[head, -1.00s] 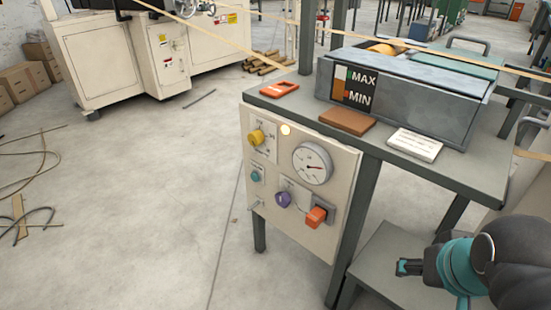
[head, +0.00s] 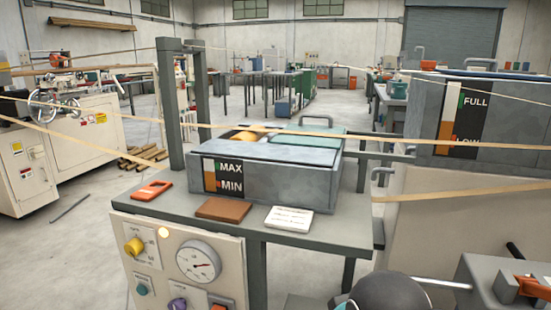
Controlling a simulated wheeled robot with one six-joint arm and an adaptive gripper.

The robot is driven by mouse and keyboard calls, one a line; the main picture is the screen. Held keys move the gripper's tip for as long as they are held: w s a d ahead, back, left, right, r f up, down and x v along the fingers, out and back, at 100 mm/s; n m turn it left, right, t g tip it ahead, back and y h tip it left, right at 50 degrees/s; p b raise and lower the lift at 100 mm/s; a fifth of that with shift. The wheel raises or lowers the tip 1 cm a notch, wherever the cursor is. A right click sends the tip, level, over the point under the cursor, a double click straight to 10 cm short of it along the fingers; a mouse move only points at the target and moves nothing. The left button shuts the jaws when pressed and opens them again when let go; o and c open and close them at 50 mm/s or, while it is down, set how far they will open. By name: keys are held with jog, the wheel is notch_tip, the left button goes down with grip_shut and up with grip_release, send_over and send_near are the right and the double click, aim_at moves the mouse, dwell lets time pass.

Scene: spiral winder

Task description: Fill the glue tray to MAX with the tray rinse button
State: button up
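The glue tray (head: 290,186) is a grey metal box on the bench. Its front gauge (head: 210,176) has a green MAX mark and a red MIN mark; the amber column appears to end between them, with a pale part above. A control panel (head: 228,262) hangs below the bench edge. It carries a yellow knob (head: 134,246), a teal button (head: 142,287), a dial (head: 198,261), a purple knob (head: 178,304) and an orange switch (head: 218,307), the last two cut by the frame edge. The labels are too small to read. My gripper's fingers are out of view; only my dark arm shows at the bottom.
An orange tool (head: 151,190), a brown block (head: 222,209) and a white note (head: 289,219) lie on the bench. A lit lamp (head: 163,232) is on the panel. A larger tank (head: 480,125) with FULL and LOW marks stands right. Tan strips cross the space.

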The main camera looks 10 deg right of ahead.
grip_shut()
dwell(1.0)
